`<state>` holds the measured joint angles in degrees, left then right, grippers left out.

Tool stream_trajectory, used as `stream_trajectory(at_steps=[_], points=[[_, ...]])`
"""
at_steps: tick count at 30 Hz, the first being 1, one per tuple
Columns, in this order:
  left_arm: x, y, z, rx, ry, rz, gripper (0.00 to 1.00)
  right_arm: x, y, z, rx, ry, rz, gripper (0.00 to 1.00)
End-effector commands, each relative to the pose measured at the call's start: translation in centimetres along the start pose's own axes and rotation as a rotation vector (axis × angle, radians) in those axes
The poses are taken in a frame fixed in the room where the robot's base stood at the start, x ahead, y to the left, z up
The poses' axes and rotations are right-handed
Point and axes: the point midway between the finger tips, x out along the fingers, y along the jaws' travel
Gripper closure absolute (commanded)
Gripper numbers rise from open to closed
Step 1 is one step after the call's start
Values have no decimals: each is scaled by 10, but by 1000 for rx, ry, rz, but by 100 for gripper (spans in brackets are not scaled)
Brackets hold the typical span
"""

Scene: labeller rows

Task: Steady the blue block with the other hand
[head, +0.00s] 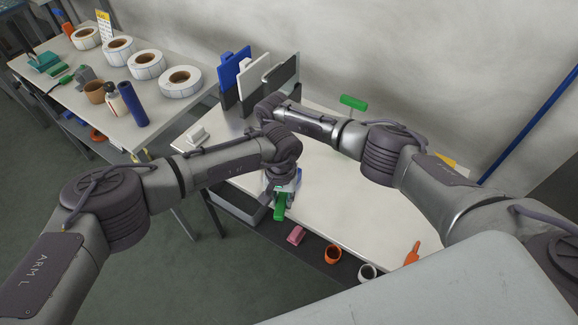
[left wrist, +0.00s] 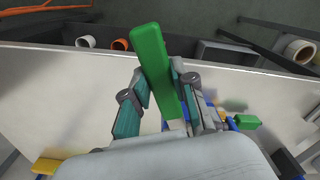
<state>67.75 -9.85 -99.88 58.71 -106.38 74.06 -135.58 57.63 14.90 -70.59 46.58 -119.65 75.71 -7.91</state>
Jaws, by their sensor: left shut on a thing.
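My left gripper (left wrist: 160,88) is shut on a long green block (left wrist: 153,62), one finger on each side of it. The same green block (head: 280,207) shows in the head view, at the table's front edge below my left wrist. I cannot clearly make out the blue block. Small bits of blue (left wrist: 232,124) show beside my left gripper in the left wrist view, partly hidden by it, and I cannot tell what they belong to. My right arm reaches in from the right in the head view, but its gripper is hidden behind the arms.
A green piece (head: 353,102) lies at the back of the white table (head: 335,205). Blue, white and dark upright panels (head: 236,75) stand at the back left. A pink piece (head: 296,235) and orange ring (head: 333,253) lie near the front edge. Label rolls (head: 180,80) stand on the side table.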

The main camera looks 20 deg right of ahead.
Motion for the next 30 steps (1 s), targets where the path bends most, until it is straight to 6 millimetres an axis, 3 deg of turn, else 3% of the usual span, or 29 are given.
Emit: stream_trajectory(at_steps=[30], points=[[0, -24, -3, 192, 1, -1, 100, 5, 1, -4, 1, 11, 2, 100]])
